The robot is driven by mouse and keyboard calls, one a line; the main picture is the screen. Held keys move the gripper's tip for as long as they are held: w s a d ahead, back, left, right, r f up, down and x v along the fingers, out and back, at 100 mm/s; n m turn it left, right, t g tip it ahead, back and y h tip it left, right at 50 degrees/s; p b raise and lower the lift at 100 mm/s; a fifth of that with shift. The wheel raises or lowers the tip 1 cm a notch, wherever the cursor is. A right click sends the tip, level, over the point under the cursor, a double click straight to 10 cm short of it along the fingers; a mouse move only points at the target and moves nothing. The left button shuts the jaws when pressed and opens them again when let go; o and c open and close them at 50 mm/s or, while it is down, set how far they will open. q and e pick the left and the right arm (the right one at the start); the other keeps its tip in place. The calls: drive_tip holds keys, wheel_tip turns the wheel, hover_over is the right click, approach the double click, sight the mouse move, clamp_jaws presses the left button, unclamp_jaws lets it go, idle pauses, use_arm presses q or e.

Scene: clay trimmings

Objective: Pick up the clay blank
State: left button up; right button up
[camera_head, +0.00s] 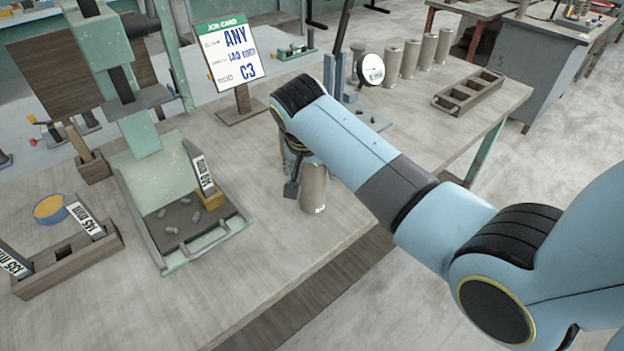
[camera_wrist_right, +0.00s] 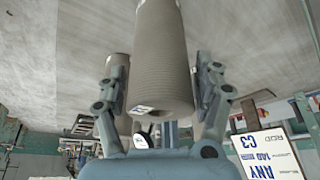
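The clay blank (camera_head: 314,190) is a grey-beige cylinder standing upright on the wooden table, near its front edge. Its upper part is hidden by my right gripper (camera_head: 298,172). In the right wrist view, which looks upside down, the blank (camera_wrist_right: 163,50) fills the space between the two fingers of my right gripper (camera_wrist_right: 162,85). One finger is on each side of it, and the fingers look spread, with a narrow gap on the left; contact on the right is unclear. My left gripper is not in view.
More cylinders (camera_head: 410,58) stand in a row at the back, beside a wooden rack (camera_head: 468,92). A job card (camera_head: 236,57) stands behind the blank. A green stand with a tray (camera_head: 222,226) is to the left. The table front is clear.

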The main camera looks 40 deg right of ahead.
clamp_jaws()
idle(0.3)
